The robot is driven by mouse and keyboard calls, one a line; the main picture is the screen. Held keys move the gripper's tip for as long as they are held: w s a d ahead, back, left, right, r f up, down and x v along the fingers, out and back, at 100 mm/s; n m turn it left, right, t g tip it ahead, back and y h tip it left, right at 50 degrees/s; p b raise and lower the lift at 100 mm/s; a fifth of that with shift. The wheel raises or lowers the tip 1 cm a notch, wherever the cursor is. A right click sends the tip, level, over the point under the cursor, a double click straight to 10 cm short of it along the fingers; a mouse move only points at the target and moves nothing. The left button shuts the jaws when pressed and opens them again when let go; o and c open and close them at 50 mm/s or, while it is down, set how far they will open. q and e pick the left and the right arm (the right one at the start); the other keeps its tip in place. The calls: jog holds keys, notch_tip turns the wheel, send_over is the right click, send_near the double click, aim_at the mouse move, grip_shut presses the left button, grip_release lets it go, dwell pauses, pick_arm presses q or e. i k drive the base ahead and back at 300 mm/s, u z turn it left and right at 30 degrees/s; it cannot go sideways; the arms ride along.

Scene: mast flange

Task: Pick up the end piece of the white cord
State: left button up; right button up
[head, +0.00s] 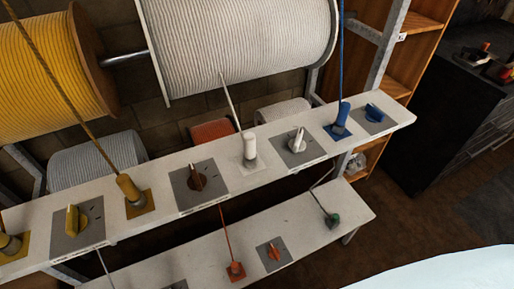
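The white cord (231,102) runs down from the big white spool (240,40) to the upper white shelf. Its end piece (250,147) is a short white cylinder. It stands about upright on a small base plate on that shelf, between a brown knob (197,178) and a white knob (297,141). Neither of my grippers is in view.
The upper shelf (333,153) also bears a blue end piece (341,119), a blue knob (375,113) and a yellow end piece (130,189). A lower shelf (300,226) holds red and green end pieces. A wooden shelving unit (416,45) and dark cabinet (430,120) stand right.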

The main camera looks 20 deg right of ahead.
aim_at(250, 156)
jog(key=z, duration=0.45)
jog(key=k, duration=1.2)
jog(key=u, duration=2.05)
jog(key=i, duration=0.5)
jog(key=z, duration=2.45)
